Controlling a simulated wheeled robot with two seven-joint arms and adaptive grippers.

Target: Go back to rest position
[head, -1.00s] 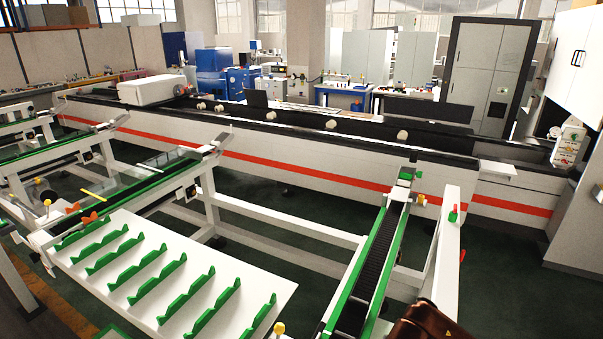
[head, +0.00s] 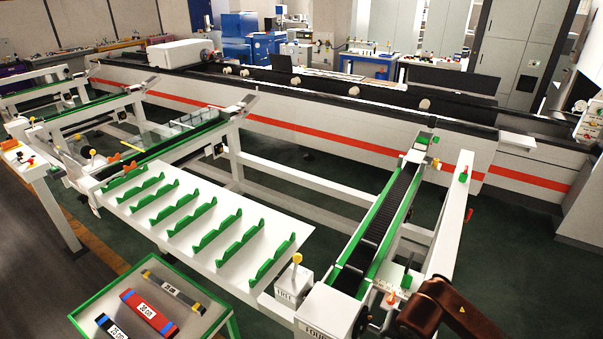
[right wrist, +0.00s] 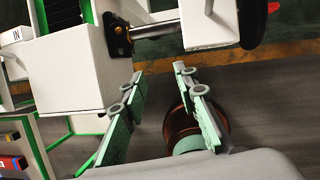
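My right gripper (right wrist: 158,72) shows in the right wrist view, with its two green-grey fingers apart and nothing between them. A white box-like part of the machine and a green-edged black conveyor are above the fingers in that view. A brown part of my right arm (head: 440,310) is at the lower right of the head view, close to the front end of the conveyor (head: 385,225). The right gripper itself cannot be made out in the head view. My left gripper and left arm are not in view.
A white loading rack (head: 125,205) with rows of green notched holders stands empty. A green-edged tray (head: 218,329) at the front holds labelled bars, among them a red one (head: 150,313). A long white machine (head: 330,150) with a red stripe stands behind. Dark floor is clear at left.

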